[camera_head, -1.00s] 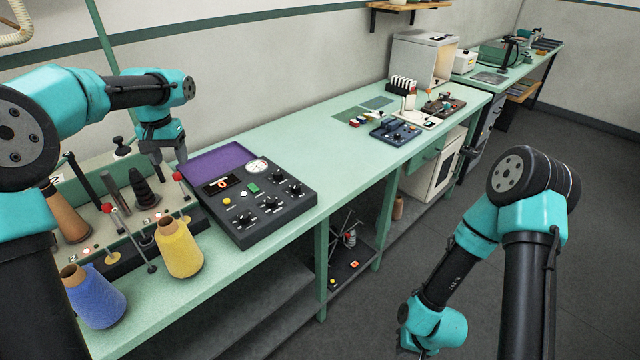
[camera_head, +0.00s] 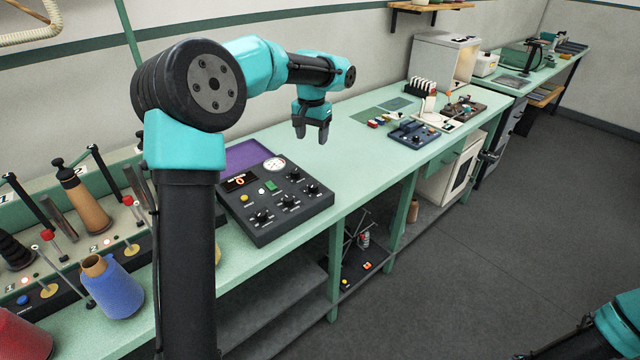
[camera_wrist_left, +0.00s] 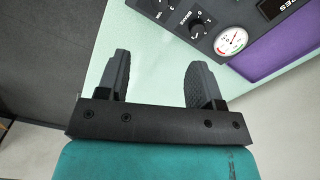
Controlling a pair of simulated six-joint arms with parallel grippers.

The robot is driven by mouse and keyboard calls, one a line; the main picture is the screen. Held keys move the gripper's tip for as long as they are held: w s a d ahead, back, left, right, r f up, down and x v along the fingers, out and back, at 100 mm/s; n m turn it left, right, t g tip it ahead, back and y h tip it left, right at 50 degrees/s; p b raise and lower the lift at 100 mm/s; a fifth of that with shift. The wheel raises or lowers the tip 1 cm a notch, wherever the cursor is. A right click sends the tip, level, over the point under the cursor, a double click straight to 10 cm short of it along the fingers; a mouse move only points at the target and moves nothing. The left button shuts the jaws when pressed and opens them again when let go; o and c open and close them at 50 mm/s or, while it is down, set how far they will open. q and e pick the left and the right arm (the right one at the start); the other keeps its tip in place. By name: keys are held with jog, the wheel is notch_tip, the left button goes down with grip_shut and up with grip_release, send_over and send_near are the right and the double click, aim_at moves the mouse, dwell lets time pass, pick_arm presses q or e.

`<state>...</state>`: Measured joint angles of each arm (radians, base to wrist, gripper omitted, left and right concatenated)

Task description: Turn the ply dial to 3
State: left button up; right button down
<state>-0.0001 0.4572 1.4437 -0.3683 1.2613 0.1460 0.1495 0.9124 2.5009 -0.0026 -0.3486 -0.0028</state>
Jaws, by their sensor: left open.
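A dark control box (camera_head: 318,205) with several black dials sits on the green bench. Dials show on its panel, such as one at the right (camera_head: 312,188) and one at the front left (camera_head: 262,216); their labels are too small to read, so I cannot tell which is the ply dial. My left gripper (camera_head: 312,137) is open and empty, pointing down above the bench just beyond the box's far right corner. In the left wrist view, its fingers (camera_wrist_left: 158,68) are apart over bare bench, with a dial (camera_wrist_left: 203,25) beyond them. My right gripper is out of view.
A round gauge (camera_head: 274,164) and a purple panel (camera_head: 248,153) are at the box's far side. A blue yarn cone (camera_head: 118,290) and a spool rack stand left. A small blue device (camera_head: 414,133) sits farther right. Bench between is clear.

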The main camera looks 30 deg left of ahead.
aim_at(313, 185)
pick_arm(q)
jog(key=shift+f, duration=0.1)
notch_tip(313, 185, down, 17)
jog(key=shift+f, duration=0.15)
dwell(0.6)
jog(key=c, duration=0.9)
